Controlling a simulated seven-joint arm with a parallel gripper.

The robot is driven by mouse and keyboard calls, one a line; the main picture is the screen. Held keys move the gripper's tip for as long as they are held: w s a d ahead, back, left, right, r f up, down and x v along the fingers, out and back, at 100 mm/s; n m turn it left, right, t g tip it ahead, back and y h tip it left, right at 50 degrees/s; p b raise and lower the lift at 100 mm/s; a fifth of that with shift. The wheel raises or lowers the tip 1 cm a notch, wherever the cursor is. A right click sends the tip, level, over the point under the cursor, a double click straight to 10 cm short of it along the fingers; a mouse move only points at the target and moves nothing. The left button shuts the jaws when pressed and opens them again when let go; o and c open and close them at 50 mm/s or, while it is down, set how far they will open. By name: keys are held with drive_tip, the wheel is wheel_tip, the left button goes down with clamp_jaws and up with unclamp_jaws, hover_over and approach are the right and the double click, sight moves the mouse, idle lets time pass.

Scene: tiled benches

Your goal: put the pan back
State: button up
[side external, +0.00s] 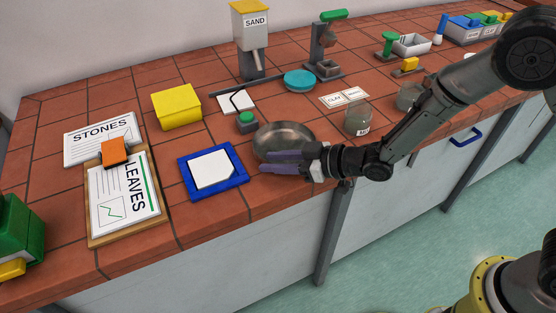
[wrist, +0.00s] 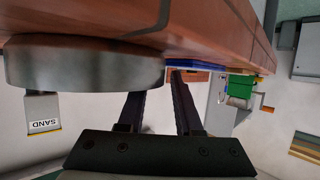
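A round, shallow metal pan (side external: 284,136) sits on the tiled bench near its front edge, right of a blue square base with a white top plate (side external: 212,170). My gripper (side external: 266,161) is at the pan's near side, low over the bench edge, with its fingers pointing left. In the wrist view, the picture is upside down and the pan's wall (wrist: 85,68) is just left of the fingers. The fingers (wrist: 157,84) are apart with nothing between them. Whether one finger touches the pan is unclear.
A glass jar (side external: 358,117) stands close to my forearm. A green-topped device (side external: 246,121) and a blue-green disc (side external: 299,80) are behind the pan. A sand dispenser (side external: 250,35) stands at the back. Clipboards (side external: 123,195) and a yellow box (side external: 177,107) are left.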

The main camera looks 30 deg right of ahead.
drive_tip(key=shift+f, duration=0.1)
drive_tip(key=a+r+v, duration=0.1)
drive_tip(key=v, duration=1.3)
drive_tip(key=s+d+r+m+h, duration=0.1)
drive_tip(key=d+r+m+h, duration=0.2)
drive_tip(key=d, duration=0.4)
drive_tip(key=s+d+r+m+h, duration=0.15)
drive_tip(key=d+r+h, duration=0.25)
drive_tip(key=d, duration=0.4)
drive_tip(key=s+d+r+m+g+h, duration=0.1)
drive_tip(key=s+d+m+g, duration=0.1)
drive_tip(key=s, duration=0.7)
drive_tip(key=s+d+r+m+g, duration=0.1)
drive_tip(key=s+d+g, duration=0.1)
drive_tip(key=s, duration=0.6)
drive_tip(key=shift+s+d+r+m+g+h, duration=0.3)
drive_tip(key=shift+s+d+m+h, duration=0.1)
drive_tip(key=shift+d, duration=0.1)
